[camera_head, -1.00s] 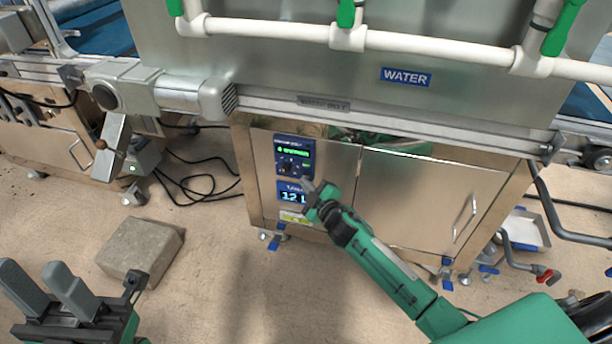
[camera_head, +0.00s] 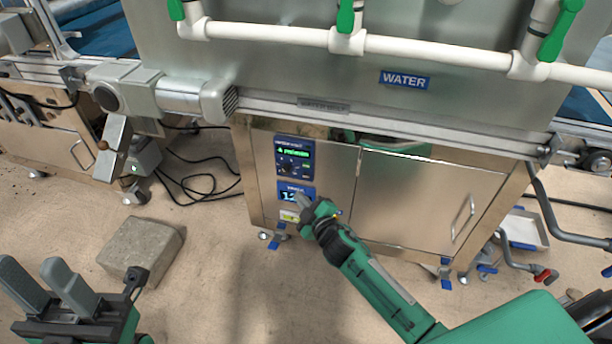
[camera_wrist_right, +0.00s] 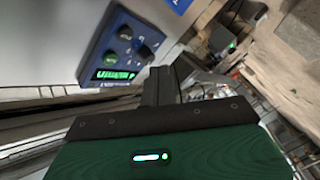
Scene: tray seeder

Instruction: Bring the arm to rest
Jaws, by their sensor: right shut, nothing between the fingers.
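My right arm reaches in from the lower right in the head view. Its gripper (camera_head: 302,202) is shut and empty, with its tips in front of the lower blue display (camera_head: 292,192) on the steel cabinet and partly covering it. Whether it touches the cabinet cannot be told. In the right wrist view the shut fingers (camera_wrist_right: 158,88) point toward the blue control panel (camera_wrist_right: 126,50) with knobs and a green readout. That control panel (camera_head: 293,157) also shows above the display in the head view. My left gripper (camera_head: 45,285) is at the lower left, its two grey fingers apart and empty.
The steel cabinet (camera_head: 420,195) stands under a machine with a WATER label (camera_head: 404,79) and white pipes (camera_head: 430,47). A grey concrete block (camera_head: 142,245) lies on the floor near my left gripper. Black cables (camera_head: 205,187) lie beside the cabinet. Floor between the arms is clear.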

